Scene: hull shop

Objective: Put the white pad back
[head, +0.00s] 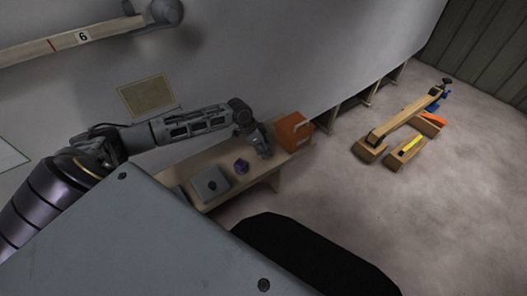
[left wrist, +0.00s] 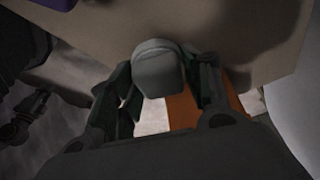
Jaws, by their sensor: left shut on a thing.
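My left gripper (head: 262,148) reaches over the wooden bench (head: 228,204), between a purple piece and an orange box. In the left wrist view its dark fingers (left wrist: 165,95) are shut on a rounded pale grey block (left wrist: 158,72). The block looks like the white pad in shade; its far side is hidden. The bench top (left wrist: 255,60) lies close beyond the block; I cannot tell whether they touch.
The purple piece (head: 241,166) and a grey box with a dark knob (head: 209,184) are on the bench. The orange box (head: 291,134) is at its right end. Wooden tools (head: 404,112) lie on the floor at right. A grey hull wall (head: 250,50) rises behind.

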